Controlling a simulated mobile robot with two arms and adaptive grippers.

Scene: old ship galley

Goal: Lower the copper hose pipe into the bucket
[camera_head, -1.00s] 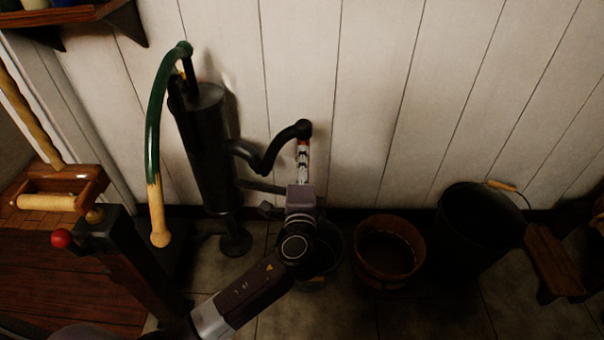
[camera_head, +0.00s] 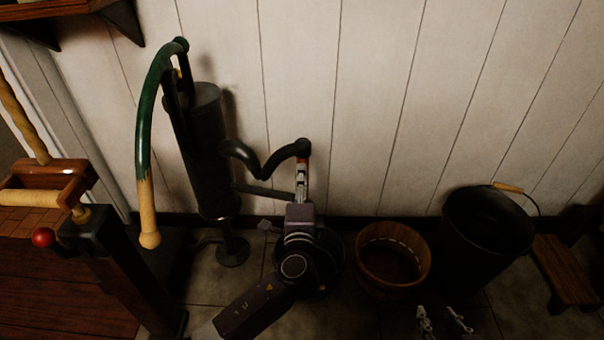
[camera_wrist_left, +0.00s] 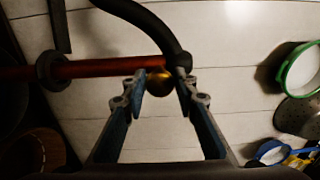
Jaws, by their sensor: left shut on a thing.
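My left gripper (camera_head: 302,168) is shut on the upper end of the copper hose pipe, close below the black hose's bend. In the left wrist view the copper pipe (camera_wrist_left: 95,68) reaches the fingers (camera_wrist_left: 160,84), with a dark collar along it and a brassy ball between them. In the head view only a little copper (camera_head: 304,159) shows; my arm hides the rest. A dark bucket (camera_head: 337,262) stands on the floor under my left wrist, partly covered by it. I cannot tell whether the pipe's lower end is inside it. My right gripper (camera_head: 444,320) is open and empty at the bottom edge.
The black pump (camera_head: 205,150) with its green-and-wood handle (camera_head: 145,140) stands left of my left gripper. A wooden tub (camera_head: 419,262) and a large black pail (camera_head: 455,260) stand to the right, then a small wooden stool (camera_head: 565,270). The panelled wall is close behind.

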